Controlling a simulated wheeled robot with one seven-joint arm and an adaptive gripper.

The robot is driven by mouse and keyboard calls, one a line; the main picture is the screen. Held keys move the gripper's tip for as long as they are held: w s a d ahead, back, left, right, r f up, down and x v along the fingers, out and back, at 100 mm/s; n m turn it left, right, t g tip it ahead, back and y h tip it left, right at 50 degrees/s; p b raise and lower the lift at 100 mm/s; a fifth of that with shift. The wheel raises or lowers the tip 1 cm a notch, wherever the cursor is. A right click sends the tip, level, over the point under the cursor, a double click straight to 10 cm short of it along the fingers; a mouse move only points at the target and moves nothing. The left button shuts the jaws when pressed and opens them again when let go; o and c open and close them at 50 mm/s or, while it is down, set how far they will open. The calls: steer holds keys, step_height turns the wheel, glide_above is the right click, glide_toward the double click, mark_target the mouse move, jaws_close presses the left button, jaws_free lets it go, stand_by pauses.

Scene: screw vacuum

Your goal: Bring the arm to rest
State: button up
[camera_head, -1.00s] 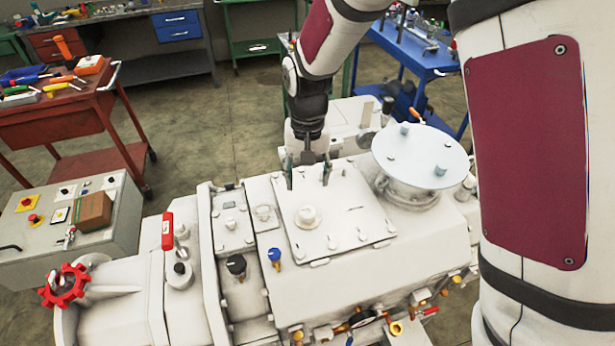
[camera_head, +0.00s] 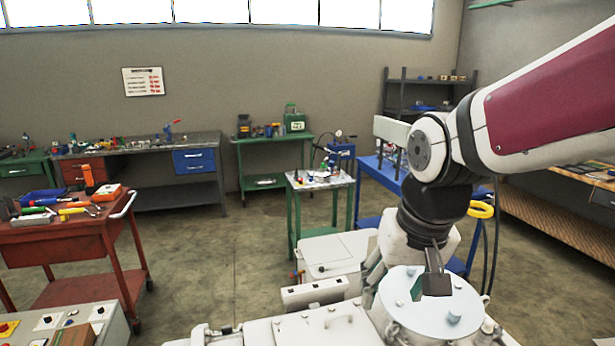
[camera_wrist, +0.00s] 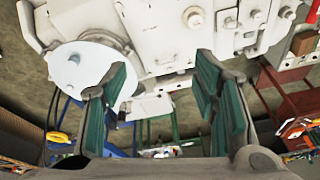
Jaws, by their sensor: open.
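My gripper (camera_head: 437,275) hangs from the arm at the right of the head view, in front of or above the round light lid (camera_head: 432,300) on the white machine (camera_head: 290,330). In the wrist view my gripper (camera_wrist: 163,105) is open, its green-padded fingers wide apart with nothing between them. The round lid (camera_wrist: 85,70) shows behind the left finger there, and the white machine body (camera_wrist: 170,35) fills the top. I cannot tell the exact gap between fingers and lid.
A red tool cart (camera_head: 70,235) stands at the left. A green-legged table (camera_head: 320,185) and a blue table (camera_head: 385,175) stand behind the machine. Workbenches line the back wall. Open floor (camera_head: 215,255) lies between the cart and the machine.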

steer(key=s+d+r+t, duration=0.1)
steer(key=s+d+r, duration=0.1)
steer(key=s, duration=0.4)
steer(key=s+d+r+t, duration=0.1)
steer(key=s+d+r, duration=0.1)
steer(key=s+d, duration=0.2)
steer(key=shift+s+r+h, duration=0.3)
steer(key=shift+s, duration=0.9)
steer(key=shift+d, duration=0.1)
